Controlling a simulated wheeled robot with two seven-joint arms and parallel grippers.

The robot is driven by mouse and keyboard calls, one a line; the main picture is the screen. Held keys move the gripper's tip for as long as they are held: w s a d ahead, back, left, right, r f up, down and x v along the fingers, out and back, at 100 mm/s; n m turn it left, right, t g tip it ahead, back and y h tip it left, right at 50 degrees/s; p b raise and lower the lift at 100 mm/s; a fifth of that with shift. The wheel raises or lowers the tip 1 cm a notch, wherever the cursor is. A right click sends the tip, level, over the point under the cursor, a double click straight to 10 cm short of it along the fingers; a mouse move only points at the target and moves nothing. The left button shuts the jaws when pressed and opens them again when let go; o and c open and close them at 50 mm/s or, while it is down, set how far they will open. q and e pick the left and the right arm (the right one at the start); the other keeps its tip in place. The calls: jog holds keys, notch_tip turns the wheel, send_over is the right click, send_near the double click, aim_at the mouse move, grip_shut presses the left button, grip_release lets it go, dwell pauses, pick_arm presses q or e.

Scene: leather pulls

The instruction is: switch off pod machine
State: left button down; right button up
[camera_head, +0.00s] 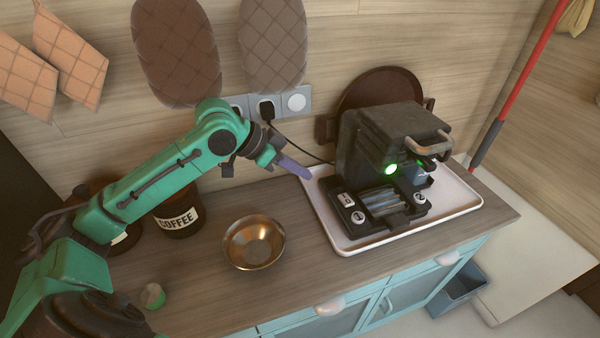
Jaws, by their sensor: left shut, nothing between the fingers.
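The pod machine (378,140) is a dark box-shaped machine with a metal handle (428,143) at its upper front. It stands on a white tray (357,243) on the wooden counter. A round green light (391,169) glows on its front. Round white marked buttons show at its base, one at the left (357,217) and one at the right (419,197). My left gripper (306,174) is shut and empty. Its fingers point right, over the tray's left edge, apart from the machine. My right gripper is not in view.
A brass bowl (253,243) stands on the counter below my left arm. A jar labelled COFFEE (180,219) is partly hidden behind the arm. A black plug (266,111) sits in the wall socket, with its cable running toward the machine.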

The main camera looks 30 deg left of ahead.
pick_arm(q)
jog(key=shift+s+r, duration=0.1)
jog(key=shift+r, duration=0.05)
jog(key=w+d, duration=0.1)
jog(key=w+d+r+p, duration=0.1)
jog(key=shift+w+n+g+h, duration=0.3)
jog(key=shift+w+g+h, duration=0.1)
jog(key=shift+d, duration=0.1)
